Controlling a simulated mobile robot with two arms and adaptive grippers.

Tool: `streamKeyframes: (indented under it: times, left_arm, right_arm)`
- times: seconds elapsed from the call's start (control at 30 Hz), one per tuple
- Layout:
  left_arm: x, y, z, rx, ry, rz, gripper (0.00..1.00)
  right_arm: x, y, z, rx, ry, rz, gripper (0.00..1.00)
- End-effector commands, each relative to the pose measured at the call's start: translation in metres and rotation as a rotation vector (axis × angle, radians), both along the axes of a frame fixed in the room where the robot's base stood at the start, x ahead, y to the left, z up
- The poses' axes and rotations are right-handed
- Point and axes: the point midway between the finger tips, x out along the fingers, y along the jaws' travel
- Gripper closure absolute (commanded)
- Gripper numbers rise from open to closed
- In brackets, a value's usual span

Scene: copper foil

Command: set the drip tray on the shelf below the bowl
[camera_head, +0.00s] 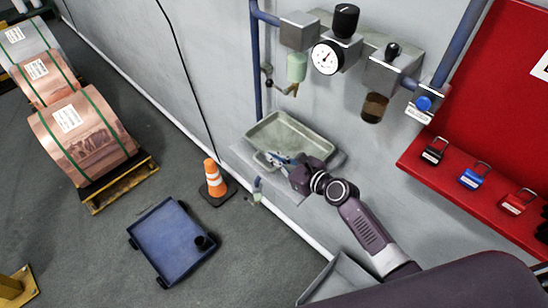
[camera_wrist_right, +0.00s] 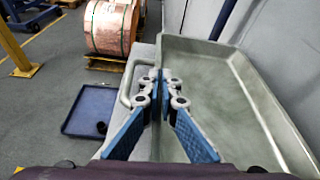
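The drip tray (camera_head: 272,133) is a grey-green, shallow rectangular pan with a loop handle at its near left end. It lies over the pale shelf (camera_head: 244,151) against the wall; whether it rests flat is hard to tell. The greenish bowl (camera_head: 297,67) hangs above it from the air unit, its drain pointing down. My right gripper (camera_head: 268,158) is at the handle end. My left gripper is not in view.
A second bowl with brown liquid (camera_head: 374,107) and a gauge (camera_head: 327,57) are on the wall. A red lockout board (camera_head: 500,100) is at right. A blue tray (camera_head: 170,243), an orange cone (camera_head: 214,180) and copper coils (camera_head: 85,140) stand on the floor.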

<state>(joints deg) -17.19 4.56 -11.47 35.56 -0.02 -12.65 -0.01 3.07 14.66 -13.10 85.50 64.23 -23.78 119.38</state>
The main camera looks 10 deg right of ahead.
Motion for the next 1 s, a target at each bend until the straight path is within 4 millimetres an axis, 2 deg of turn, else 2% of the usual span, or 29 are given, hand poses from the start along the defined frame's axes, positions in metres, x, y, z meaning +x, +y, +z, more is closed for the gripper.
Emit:
streamKeyframes:
  times: [0.07,0.27,0.53,0.63,0.77,1.0]
  left_arm:
    - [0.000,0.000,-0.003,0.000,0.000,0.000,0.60]
    - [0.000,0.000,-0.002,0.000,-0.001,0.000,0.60]
    - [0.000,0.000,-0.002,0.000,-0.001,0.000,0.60]
    - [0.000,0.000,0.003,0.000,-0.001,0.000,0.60]
    - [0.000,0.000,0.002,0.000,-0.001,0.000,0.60]
    - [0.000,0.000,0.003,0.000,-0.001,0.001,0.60]
  right_arm:
    - [0.001,0.000,-0.002,0.000,-0.004,-0.001,1.00]
    - [0.000,0.000,-0.004,0.000,0.002,0.000,0.79]
    - [-0.001,0.001,-0.004,-0.001,0.005,0.002,0.78]
    - [-0.001,0.001,0.002,-0.001,0.004,0.002,0.78]
    - [-0.016,-0.008,0.004,-0.001,0.004,0.001,0.78]
    - [-0.057,-0.033,0.022,-0.002,0.004,0.000,0.78]
